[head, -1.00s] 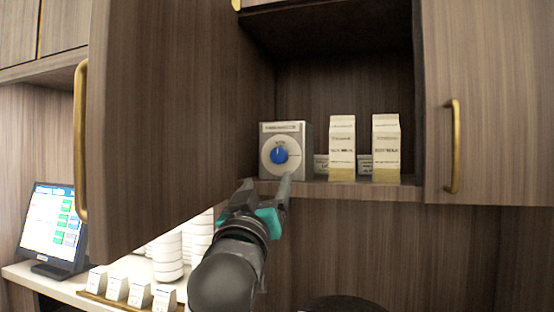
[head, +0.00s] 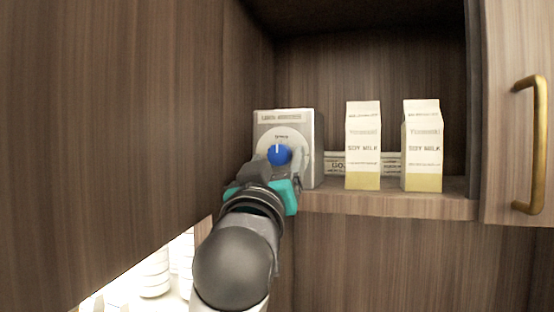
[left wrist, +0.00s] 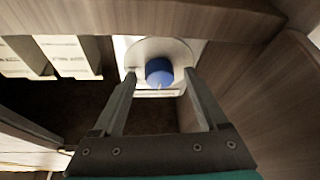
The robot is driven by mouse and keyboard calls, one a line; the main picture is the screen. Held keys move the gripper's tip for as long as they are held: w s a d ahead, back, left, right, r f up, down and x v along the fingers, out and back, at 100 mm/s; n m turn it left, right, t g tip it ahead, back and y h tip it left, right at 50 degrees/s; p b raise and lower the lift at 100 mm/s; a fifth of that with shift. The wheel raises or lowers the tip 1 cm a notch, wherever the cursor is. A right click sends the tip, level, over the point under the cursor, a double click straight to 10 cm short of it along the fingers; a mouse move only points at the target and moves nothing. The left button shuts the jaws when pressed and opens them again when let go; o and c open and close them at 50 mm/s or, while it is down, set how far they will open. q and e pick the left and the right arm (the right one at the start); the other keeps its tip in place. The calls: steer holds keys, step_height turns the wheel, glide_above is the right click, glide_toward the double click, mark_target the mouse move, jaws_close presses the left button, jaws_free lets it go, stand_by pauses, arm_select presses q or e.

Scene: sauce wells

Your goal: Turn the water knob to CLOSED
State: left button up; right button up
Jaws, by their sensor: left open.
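The water knob (head: 278,155) is a round blue knob on a pale dial plate, on the front of a grey box (head: 305,150) in the open cabinet. Its white mark points up in the head view. The dial's lettering is too small to read. My left gripper (head: 275,165) is open in front of the dial, partly covering its lower part. In the left wrist view, the fingers (left wrist: 159,78) lie on either side of the blue knob (left wrist: 159,71), with a gap on each side. I cannot tell whether the tips reach around it. My right gripper is not in view.
Two soy milk cartons (head: 363,145) (head: 422,145) stand on the shelf (head: 400,203) right of the box, with low packages behind them. A large open cabinet door (head: 120,120) stands close on the left. White stacked dishes (head: 153,275) show below it.

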arm_select(q)
steer(key=shift+s, duration=0.15)
steer(key=shift+c, duration=0.6)
jaws_close()
